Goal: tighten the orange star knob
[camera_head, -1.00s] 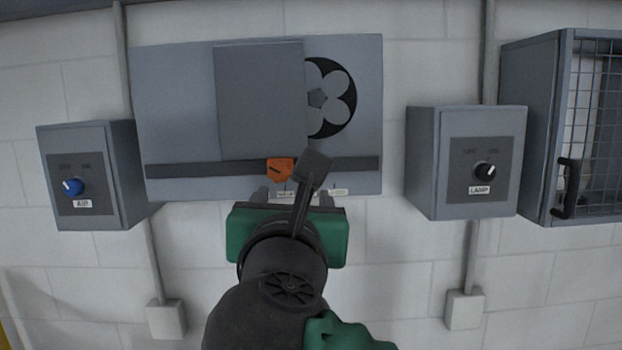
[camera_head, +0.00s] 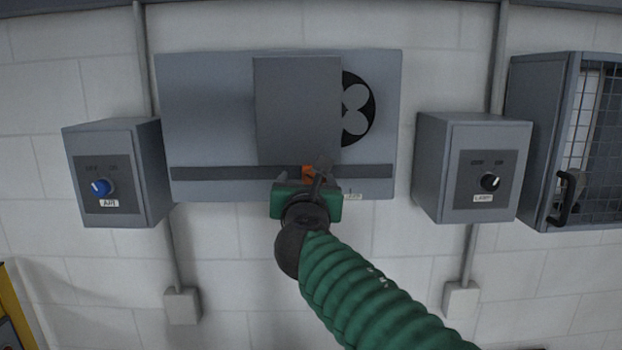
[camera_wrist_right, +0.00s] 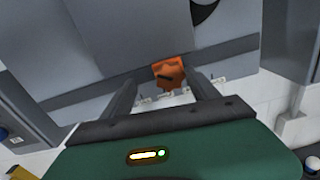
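The orange star knob (camera_wrist_right: 168,74) sits on the dark horizontal strip of the grey wall panel (camera_head: 210,110). In the head view the knob (camera_head: 308,173) is partly hidden behind my right gripper (camera_head: 305,180). In the right wrist view my right gripper (camera_wrist_right: 165,90) is open, with one dark finger to the left and below the knob and the other to its right. The knob lies just beyond the fingertips, between their lines, with a gap on both sides. A dark mark crosses the knob's face. My left gripper is not in view.
A grey plate (camera_head: 297,110) partly covers a dark round reel (camera_head: 358,108) on the panel. The AIR box (camera_head: 118,172) with a blue dial stands left, the LAMP box (camera_head: 474,166) right. A mesh-front cabinet (camera_head: 565,140) is far right.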

